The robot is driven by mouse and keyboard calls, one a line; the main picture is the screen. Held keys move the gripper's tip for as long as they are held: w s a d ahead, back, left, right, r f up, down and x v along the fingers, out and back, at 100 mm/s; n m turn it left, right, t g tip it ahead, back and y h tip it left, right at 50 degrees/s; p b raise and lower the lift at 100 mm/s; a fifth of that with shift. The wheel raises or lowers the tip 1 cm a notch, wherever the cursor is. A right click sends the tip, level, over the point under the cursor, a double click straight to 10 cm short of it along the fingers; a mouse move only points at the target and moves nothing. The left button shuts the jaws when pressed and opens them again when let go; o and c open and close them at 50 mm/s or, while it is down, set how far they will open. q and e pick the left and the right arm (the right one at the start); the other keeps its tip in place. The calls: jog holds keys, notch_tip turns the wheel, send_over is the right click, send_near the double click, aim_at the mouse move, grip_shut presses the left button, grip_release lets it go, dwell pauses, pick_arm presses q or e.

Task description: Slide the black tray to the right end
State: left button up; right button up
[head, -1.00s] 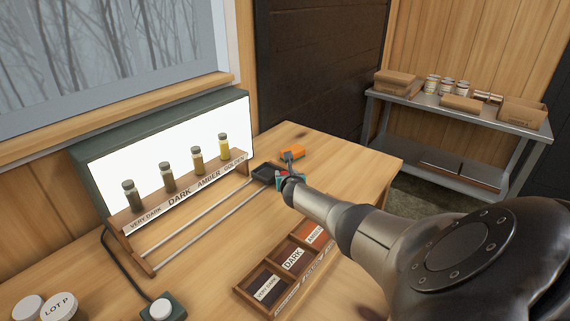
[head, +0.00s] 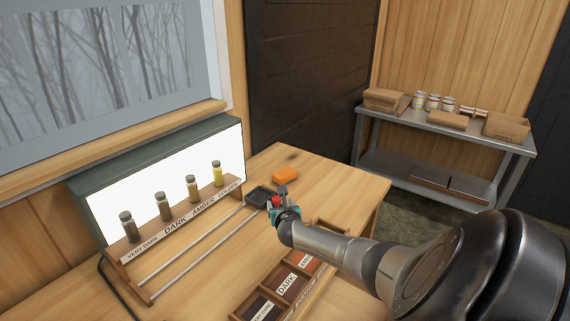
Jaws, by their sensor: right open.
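The black tray (head: 259,195) sits at the right end of the two metal rails (head: 196,248), just past the row of syrup vials. My right gripper (head: 279,197) is just to the right of the tray, above the table. It is open, with small red and teal parts showing around its fingers. The arm hides part of this spot, and I cannot tell whether the gripper touches the tray. My left gripper is not in view.
A lit panel (head: 160,185) stands behind several vials on a labelled wooden rack (head: 190,214). An orange block (head: 285,176) lies beyond the gripper. A compartment box (head: 265,304) with grade labels is partly hidden under my right arm. A metal side table (head: 450,132) stands at back right.

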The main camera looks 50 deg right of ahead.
jog(key=p+v, duration=0.3)
jog(key=v, duration=0.6)
jog(key=shift+s, duration=0.1)
dwell(0.5)
